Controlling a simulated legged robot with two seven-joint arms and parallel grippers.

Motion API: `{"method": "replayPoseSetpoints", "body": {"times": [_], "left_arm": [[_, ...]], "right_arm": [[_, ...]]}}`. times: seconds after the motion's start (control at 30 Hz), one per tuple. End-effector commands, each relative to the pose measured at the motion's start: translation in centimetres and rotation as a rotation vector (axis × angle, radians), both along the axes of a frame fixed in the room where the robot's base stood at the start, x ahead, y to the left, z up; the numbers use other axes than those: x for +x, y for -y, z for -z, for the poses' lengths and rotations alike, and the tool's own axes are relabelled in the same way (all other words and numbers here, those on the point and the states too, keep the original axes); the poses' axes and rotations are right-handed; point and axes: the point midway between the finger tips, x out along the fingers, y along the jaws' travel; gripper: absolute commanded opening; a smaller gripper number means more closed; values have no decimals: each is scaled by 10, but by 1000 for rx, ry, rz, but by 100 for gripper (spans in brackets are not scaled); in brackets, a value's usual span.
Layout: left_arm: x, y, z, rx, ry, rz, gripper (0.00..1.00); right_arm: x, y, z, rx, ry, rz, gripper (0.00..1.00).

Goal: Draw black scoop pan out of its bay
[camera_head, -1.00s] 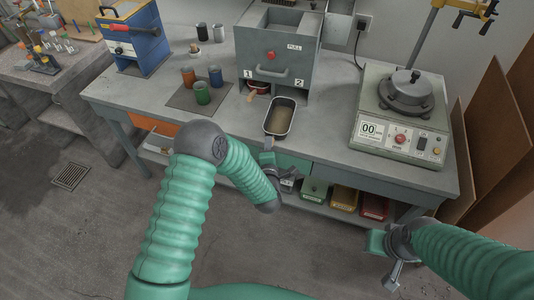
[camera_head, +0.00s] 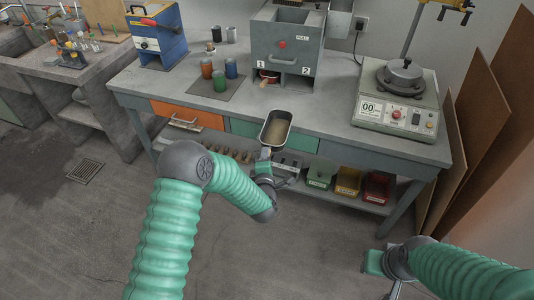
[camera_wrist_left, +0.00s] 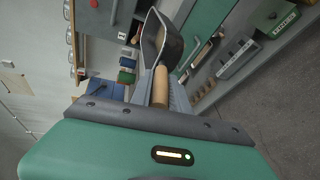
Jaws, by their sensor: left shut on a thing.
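The black scoop pan (camera_head: 287,127), with sandy material inside, is clear of the grey box's bays and hangs out at the bench's front edge. My left gripper (camera_head: 264,168) is shut on its handle, below the pan. In the left wrist view the wooden handle (camera_wrist_left: 160,88) lies between my fingers, and the pan (camera_wrist_left: 152,40) extends beyond it. The grey box (camera_head: 285,45) has bays marked 1 and 2; bay 2 looks empty. A red pan (camera_head: 269,74) with a wooden handle sits in bay 1. My right gripper (camera_head: 378,268) is low at the right, its jaw opening unclear.
Several coloured cups (camera_head: 219,80) stand on a dark mat left of the box. A machine with a round lid (camera_head: 399,75) stands at the right. Coloured bins (camera_head: 347,182) sit on the lower shelf. The bench top before the box is clear.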

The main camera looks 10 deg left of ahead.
Motion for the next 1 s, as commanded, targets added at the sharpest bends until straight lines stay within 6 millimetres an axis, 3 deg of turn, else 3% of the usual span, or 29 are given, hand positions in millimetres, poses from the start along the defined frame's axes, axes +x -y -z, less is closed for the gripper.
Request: {"method": "replayPoseSetpoints", "body": {"times": [0.7, 1.0], "left_arm": [[-69, -3, -1, 0, 2, -1, 0], [-75, -3, -2, 0, 4, -1, 0]], "right_arm": [[0, 0, -6, 0, 0, 0, 36], [0, 0, -6, 0, 0, 0, 36]]}}
